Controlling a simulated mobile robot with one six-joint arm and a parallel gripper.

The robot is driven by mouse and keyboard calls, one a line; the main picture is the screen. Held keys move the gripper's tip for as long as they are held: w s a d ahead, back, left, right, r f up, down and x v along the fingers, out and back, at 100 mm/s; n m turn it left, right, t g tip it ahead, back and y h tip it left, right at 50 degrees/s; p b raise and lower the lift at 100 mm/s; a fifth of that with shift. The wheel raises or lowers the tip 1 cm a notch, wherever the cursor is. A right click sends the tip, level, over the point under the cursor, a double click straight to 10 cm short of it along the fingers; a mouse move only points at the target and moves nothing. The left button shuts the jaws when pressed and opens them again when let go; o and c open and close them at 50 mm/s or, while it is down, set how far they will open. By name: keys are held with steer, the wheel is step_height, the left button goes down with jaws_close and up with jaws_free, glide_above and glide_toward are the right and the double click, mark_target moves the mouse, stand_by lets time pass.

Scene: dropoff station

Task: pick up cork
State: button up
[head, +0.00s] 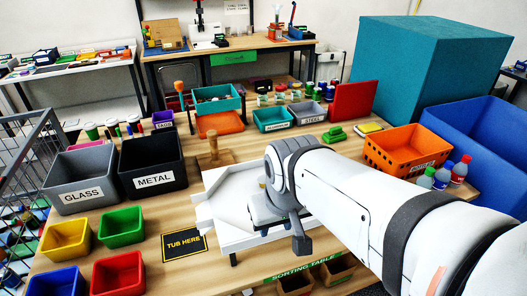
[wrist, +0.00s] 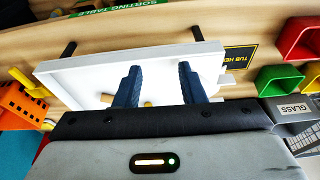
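My gripper (wrist: 160,68) shows in the wrist view with two dark blue fingers apart over a white tray (wrist: 85,72); nothing shows between their tips. A small tan piece (wrist: 148,103), possibly the cork, shows low between the fingers, partly cut off by my gripper body. Another small tan piece (wrist: 107,98) lies left of the left finger; I cannot tell which is cork. In the head view my arm hides much of the white tray (head: 222,196), and a bit of tan (head: 262,183) shows beside my wrist.
Glass bin (head: 80,183) and metal bin (head: 153,168) stand left of the tray, with small coloured bins in front. An orange crate (head: 405,150) and bottles (head: 442,176) stand right. A wooden block with a handle (head: 214,155) stands behind the tray.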

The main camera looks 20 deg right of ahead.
steer(key=shift+s, duration=0.1)
steer(key=shift+o, duration=0.8)
steer(key=shift+d, duration=0.15)
steer(key=o, duration=0.5)
steer(key=w+d+f+m+b, duration=0.1)
steer(key=w+d+m, duration=0.1)
steer(key=w+d, duration=0.2)
steer(key=w+d+f+m+h+b, duration=0.1)
steer(key=w+d+m+b, duration=0.1)
steer(key=w+d, duration=0.2)
steer(key=w+d+f+m+h+b, duration=0.1)
steer(key=w+d, duration=0.3)
steer(key=w, duration=0.3)
steer(key=shift+w+d+f+m+t+b, duration=0.1)
steer(key=shift+w+f+m+t+b, duration=0.05)
steer(key=shift+w+m+t+b, duration=0.25)
steer(key=shift+w+d+p+x, duration=0.1)
steer(key=shift+d+x, duration=0.05)
steer(key=shift+x, duration=1.2)
steer(key=shift+w+d+p+x, duration=0.1)
steer(key=shift+d+p+x, duration=0.05)
steer(key=shift+x, duration=1.15)
steer(key=shift+w+d+p+x, duration=0.1)
steer(key=shift+x, duration=1.25)
